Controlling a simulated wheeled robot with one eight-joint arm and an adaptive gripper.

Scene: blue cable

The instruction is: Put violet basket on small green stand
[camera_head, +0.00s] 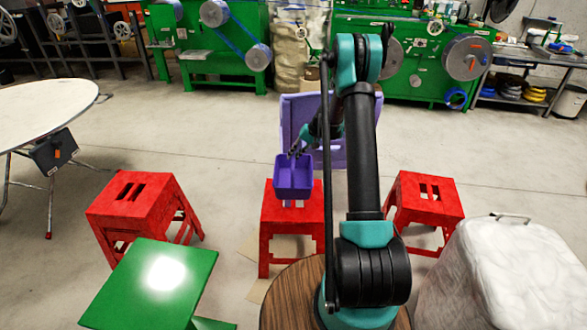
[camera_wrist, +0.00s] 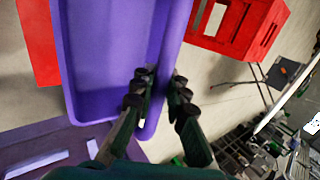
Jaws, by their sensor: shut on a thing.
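The violet basket (camera_head: 293,178) shows in the middle of the head view, upright, overlapping the back of the middle red stool's top; I cannot tell whether it touches the stool. My gripper (camera_head: 296,153) is at the basket's far rim. In the wrist view my gripper (camera_wrist: 157,86) is shut on one wall of the basket (camera_wrist: 105,45), with fingers on both sides of the rim. The inside of the basket I can see looks empty. The small green stand (camera_head: 150,287) is at the lower left of the head view, with a bare, shiny flat top, apart from the basket.
Red stools stand at the left (camera_head: 112,208), middle (camera_head: 292,222) and right (camera_head: 425,205). A larger violet chair-like piece (camera_head: 292,112) stands behind the basket. A round white table (camera_head: 45,108) is at far left, a pale wrapped block (camera_head: 520,275) at lower right. Open floor lies behind the stools.

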